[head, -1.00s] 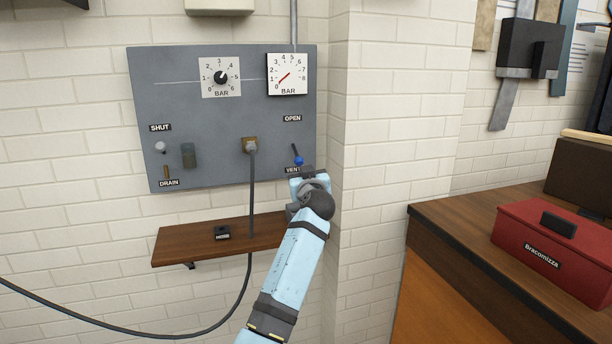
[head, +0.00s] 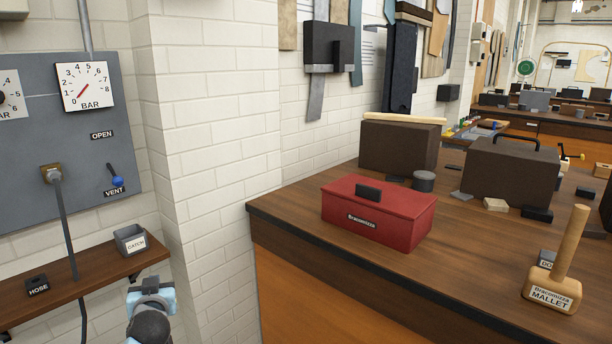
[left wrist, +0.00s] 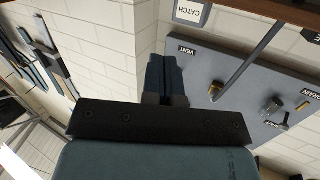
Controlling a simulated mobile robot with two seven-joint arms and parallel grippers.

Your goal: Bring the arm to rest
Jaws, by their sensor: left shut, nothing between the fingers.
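My left arm shows at the bottom left of the head view, its light-blue wrist and left gripper (head: 150,287) just right of the small shelf's end, below the catch box. In the left wrist view the two dark fingers (left wrist: 165,75) lie together with nothing between them. They are apart from the grey panel and the shelf. My right gripper is in neither view.
The grey panel (head: 60,135) carries a gauge (head: 86,86) and the blue-knobbed vent lever (head: 117,181). The shelf (head: 95,277) bears the catch box (head: 131,241). A bench (head: 300,225) at right holds a red box (head: 380,215) and a mallet (head: 556,285).

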